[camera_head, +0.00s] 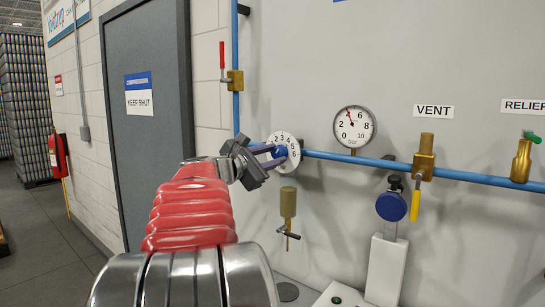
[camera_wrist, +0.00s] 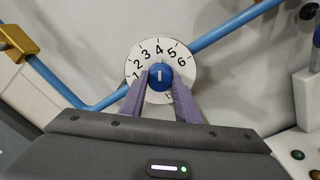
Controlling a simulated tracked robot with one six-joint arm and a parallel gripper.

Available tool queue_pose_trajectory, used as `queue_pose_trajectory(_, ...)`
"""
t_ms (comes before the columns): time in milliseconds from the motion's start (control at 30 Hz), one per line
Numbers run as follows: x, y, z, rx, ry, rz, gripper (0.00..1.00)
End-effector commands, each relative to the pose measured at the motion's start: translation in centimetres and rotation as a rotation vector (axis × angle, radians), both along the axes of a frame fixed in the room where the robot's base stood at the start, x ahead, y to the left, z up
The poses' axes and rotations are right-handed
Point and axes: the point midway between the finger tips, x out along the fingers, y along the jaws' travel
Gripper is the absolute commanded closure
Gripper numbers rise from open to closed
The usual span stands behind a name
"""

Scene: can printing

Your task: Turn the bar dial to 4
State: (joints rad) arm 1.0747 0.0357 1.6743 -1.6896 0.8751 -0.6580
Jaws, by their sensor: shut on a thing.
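The bar dial is a white round plate (camera_wrist: 184,59) numbered 1 to 6 around a blue knob (camera_wrist: 160,76). In the head view the plate (camera_head: 285,138) is on the grey wall panel, left of centre. In the wrist view the white mark on the knob points straight up toward the 4. My gripper (camera_head: 272,154) is shut on the blue knob, with its purple fingers on either side of it in the wrist view (camera_wrist: 160,82). The fingers hide part of the plate's lower half. The pressure gauge (camera_head: 362,132) has its red needle near 4.
A blue pipe (camera_head: 335,156) runs across the panel behind the dial. The brass VENT valve (camera_head: 424,160) and RELIEF valve (camera_head: 521,160) are to the right. A brass fitting (camera_head: 288,202) hangs below the dial. A red-handled valve (camera_head: 235,80) is at upper left.

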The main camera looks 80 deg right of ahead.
Motion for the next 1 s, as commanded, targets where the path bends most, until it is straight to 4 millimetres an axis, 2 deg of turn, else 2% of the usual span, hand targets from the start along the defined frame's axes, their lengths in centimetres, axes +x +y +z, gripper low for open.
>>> queue_pose_trajectory(167,-0.06,0.02,-0.12,0.002,-0.001,-0.002,0.93)
queue_pose_trajectory(667,-0.07,0.03,-0.23,0.024,0.046,-0.003,0.93)
queue_pose_trajectory(700,-0.07,0.03,-0.23,0.024,0.045,-0.003,0.7)
queue_pose_trajectory(933,-0.05,0.02,-0.15,0.022,0.046,-0.002,0.53)
queue_pose_trajectory(1000,-0.04,0.02,-0.13,0.022,0.045,-0.002,0.52)
